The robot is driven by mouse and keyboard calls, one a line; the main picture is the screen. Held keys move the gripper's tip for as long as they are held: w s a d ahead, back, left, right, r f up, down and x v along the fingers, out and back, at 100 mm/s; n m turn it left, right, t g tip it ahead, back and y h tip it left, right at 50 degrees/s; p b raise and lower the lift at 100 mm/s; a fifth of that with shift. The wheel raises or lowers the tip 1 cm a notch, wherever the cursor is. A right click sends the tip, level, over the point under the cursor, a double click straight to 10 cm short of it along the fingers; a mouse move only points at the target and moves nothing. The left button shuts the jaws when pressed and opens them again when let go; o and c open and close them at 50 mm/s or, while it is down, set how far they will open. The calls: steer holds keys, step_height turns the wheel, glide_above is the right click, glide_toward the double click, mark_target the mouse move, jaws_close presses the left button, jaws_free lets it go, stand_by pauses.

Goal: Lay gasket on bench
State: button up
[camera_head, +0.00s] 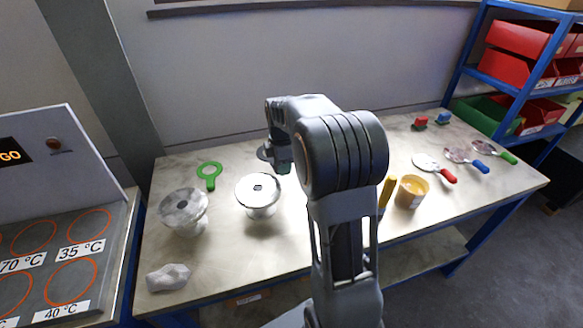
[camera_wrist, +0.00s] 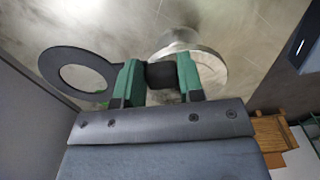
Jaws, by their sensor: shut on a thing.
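My gripper (camera_wrist: 160,77) is shut on the tab of a black ring gasket (camera_wrist: 50,68). The ring sticks out to the left of the green fingertips in the wrist view. In the head view my gripper (camera_head: 283,167) is above the back of the bench (camera_head: 310,250), and the dark gasket (camera_head: 264,154) shows at its left side, raised above the top. A green ring gasket with a tab (camera_head: 210,184) lies on the bench at the back left. A flanged vessel (camera_head: 258,194) stands below and left of my gripper. Another (camera_head: 183,210) stands further left.
A pale lump (camera_head: 168,277) lies at the front left. A yellow tub (camera_head: 411,191), several coloured-handled tools (camera_head: 436,167) and small red and blue items (camera_head: 421,122) are on the right. A heating panel (camera_head: 60,250) adjoins the left. Red bins fill a shelf (camera_head: 480,45).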

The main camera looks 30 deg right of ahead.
steer(key=w+f, duration=0.1)
steer(key=w, duration=0.1)
steer(key=w+d+f+p, duration=0.1)
steer(key=w, duration=0.3)
steer(key=shift+w+d+f+p, duration=0.25)
steer(key=shift+d+f+p, duration=0.1)
steer(key=shift+d+f, duration=0.05)
steer(key=w+f, duration=0.2)
steer(key=w+d+f+p, duration=0.1)
steer(key=w+f, duration=0.1)
steer(key=f, duration=0.1)
steer(key=shift+w+d+f, duration=0.15)
steer(key=shift+w+f, duration=0.15)
steer(key=shift+w, duration=0.1)
steer(key=shift+w+d+f+p, duration=0.1)
steer(key=shift+w+f+p, duration=0.2)
steer(key=shift+f, duration=0.35)
steer(key=shift+f+p, duration=0.4)
steer(key=shift+f, duration=0.85)
steer(key=shift+f, duration=0.2)
steer(key=o, duration=1)
